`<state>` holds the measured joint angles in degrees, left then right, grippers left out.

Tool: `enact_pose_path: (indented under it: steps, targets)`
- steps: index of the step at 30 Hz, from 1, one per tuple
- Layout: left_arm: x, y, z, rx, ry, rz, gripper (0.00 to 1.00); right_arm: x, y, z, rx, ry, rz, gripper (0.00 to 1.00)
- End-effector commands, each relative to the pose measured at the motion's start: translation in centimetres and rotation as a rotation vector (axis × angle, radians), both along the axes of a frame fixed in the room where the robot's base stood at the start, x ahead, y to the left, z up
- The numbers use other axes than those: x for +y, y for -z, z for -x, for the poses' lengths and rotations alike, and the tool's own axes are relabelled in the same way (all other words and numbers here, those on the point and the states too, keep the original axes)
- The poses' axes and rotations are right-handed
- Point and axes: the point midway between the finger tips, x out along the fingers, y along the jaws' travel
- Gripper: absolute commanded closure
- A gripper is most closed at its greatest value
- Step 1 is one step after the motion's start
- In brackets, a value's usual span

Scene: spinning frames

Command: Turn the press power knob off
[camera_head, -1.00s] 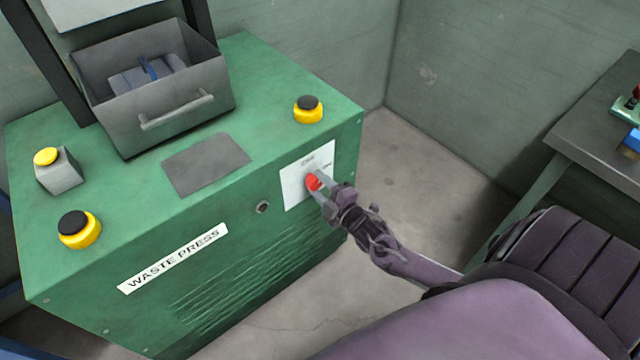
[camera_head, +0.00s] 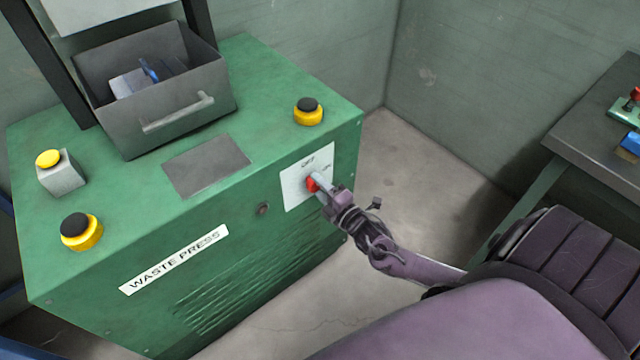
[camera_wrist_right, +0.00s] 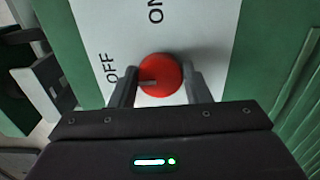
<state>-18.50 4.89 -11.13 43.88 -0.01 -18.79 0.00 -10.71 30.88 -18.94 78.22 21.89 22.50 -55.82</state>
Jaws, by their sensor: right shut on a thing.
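The red power knob (camera_head: 312,184) sits on a white plate (camera_head: 296,190) on the front of the green waste press (camera_head: 120,250). My right gripper (camera_head: 319,182) is shut on the knob, partly hiding it in the head view. In the right wrist view, the knob (camera_wrist_right: 160,76) lies between the two fingers of my gripper (camera_wrist_right: 161,86). Its pale pointer mark lies on its left half and points left, towards the OFF side. The OFF label (camera_wrist_right: 109,68) is left of the knob and the ON label (camera_wrist_right: 156,11) above it. My left gripper is out of view.
On the press top are a grey bin (camera_head: 180,120) with items inside, yellow-and-black buttons (camera_head: 308,111) (camera_head: 81,232) and a yellow button on a grey box (camera_head: 62,175). A dark table (camera_head: 590,120) stands at right. Open floor lies between.

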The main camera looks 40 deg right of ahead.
Motion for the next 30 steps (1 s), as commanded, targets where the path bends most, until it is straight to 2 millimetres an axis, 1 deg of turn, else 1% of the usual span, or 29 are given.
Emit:
enact_pose_path:
  steps: [4, 5, 9, 16, 19, 23, 24, 30]
  targets:
    - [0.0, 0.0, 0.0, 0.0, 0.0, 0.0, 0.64, 0.0, 0.1, 0.0, 0.002, 0.0, 0.002, 0.79]
    - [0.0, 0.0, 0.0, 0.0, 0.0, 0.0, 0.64, 0.0, 0.1, 0.0, 0.002, 0.0, 0.002, 0.53]
    - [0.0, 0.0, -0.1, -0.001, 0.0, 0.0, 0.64, 0.0, 0.1, 0.0, 0.002, 0.0, 0.001, 0.35]
    - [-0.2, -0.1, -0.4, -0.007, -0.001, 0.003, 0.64, 0.0, 0.0, 0.0, 0.001, 0.0, 0.0, 0.35]
    - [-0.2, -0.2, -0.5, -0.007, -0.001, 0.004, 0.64, -0.1, 0.1, 0.5, 0.002, 0.0, 0.0, 0.35]
    - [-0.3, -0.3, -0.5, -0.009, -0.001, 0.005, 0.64, -0.2, 0.1, 2.2, 0.005, 0.0, -0.001, 0.35]
    - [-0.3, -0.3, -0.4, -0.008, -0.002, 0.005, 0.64, -0.2, 0.2, 3.0, 0.006, -0.001, 0.0, 0.35]
    - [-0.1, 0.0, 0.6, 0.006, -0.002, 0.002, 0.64, -0.5, 0.1, 6.3, 0.004, 0.0, 0.0, 0.35]
